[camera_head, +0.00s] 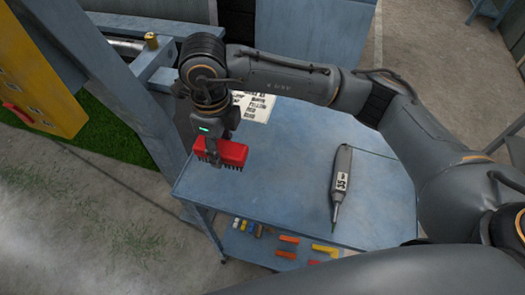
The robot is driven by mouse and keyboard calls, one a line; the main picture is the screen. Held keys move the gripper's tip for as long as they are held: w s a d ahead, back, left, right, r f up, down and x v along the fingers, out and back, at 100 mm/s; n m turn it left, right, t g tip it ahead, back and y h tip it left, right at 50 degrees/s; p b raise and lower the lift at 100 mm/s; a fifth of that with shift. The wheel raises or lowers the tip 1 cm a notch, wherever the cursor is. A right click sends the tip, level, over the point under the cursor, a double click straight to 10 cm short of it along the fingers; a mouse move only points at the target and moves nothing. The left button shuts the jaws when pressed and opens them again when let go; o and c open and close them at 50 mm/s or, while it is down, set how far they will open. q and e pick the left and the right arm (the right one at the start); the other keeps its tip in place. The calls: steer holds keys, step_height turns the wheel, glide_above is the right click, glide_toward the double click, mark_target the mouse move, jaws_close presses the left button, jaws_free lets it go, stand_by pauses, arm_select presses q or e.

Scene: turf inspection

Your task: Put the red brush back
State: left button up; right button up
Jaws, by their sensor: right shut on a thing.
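The red brush (233,151) has a red block body with short dark bristles pointing down. My right gripper (212,152) is shut on the brush and holds it at the left edge of the blue table (275,185). The fingers are partly hidden behind the brush, and I cannot tell whether its bristles touch the tabletop. My left gripper is not in view.
A grey pen-like tool (341,180) with a label lies on the table's right part. A printed sheet (257,106) lies at the back. Small coloured items (287,239) sit on the lower shelf. A blue frame and a yellow panel (38,70) stand at left beside green turf (120,135).

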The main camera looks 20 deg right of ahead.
steer(key=d+f+p, duration=0.1)
steer(key=d+f, duration=0.1)
steer(key=d, duration=0.1)
steer(key=w+d+f+p, duration=0.1)
steer(key=d+f, duration=0.1)
steer(key=d, duration=0.1)
steer(key=d+f+p, duration=0.1)
steer(key=d+f, duration=0.1)
steer(key=d, duration=0.1)
steer(key=shift+w, duration=0.2)
steer(key=shift+d+f+p, duration=0.4)
steer(key=shift+f, duration=0.25)
steer(key=shift+w+d+f, duration=0.1)
steer(key=shift+d+f, duration=0.15)
steer(key=f+p, duration=0.2)
steer(key=f, duration=0.1)
steer(key=shift+d+f, duration=0.1)
steer(key=shift+d, duration=0.1)
steer(key=shift+f, duration=0.25)
steer(key=o, duration=1)
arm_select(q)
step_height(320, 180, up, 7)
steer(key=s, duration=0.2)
arm_select(e)
steer(key=shift+o, duration=0.3)
